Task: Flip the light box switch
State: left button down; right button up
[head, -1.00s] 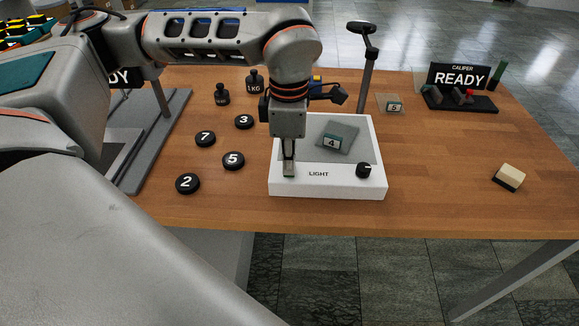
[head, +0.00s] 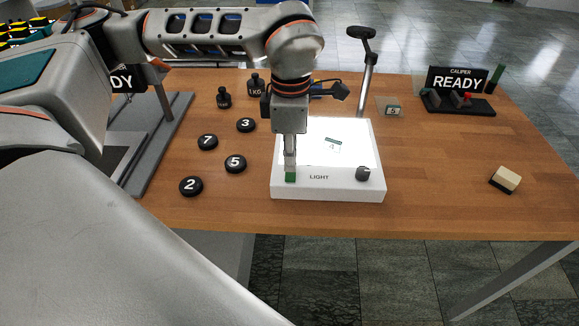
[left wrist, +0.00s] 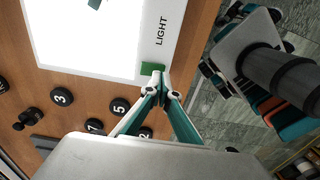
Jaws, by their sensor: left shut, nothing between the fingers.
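The white light box (head: 327,187) stands on the wooden table, its top panel glowing bright white. A slide marked 4 (head: 333,146) lies on the lit panel. The green switch (head: 290,177) is at the box's front left, left of the word LIGHT; it also shows in the left wrist view (left wrist: 152,69). A dark knob (head: 363,173) is at the front right. My left gripper (head: 290,167) is shut and empty, pointing down with its tips at the switch. In the left wrist view the fingertips (left wrist: 160,82) appear at or very near it; contact is unclear. My right gripper is not in view.
Several black numbered discs, such as disc 2 (head: 191,187), lie left of the box. Black weights (head: 256,86) stand behind. A lamp-like stand (head: 367,65) rises behind the box. A pale eraser-like block (head: 506,179) and the caliper stand (head: 458,103) are at right. The front right table is clear.

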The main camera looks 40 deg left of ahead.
aim_at(290, 177)
pick_arm(q)
jog(key=shift+r+p, duration=1.4)
jog(key=shift+r, duration=0.8)
jog(key=shift+f, duration=0.1)
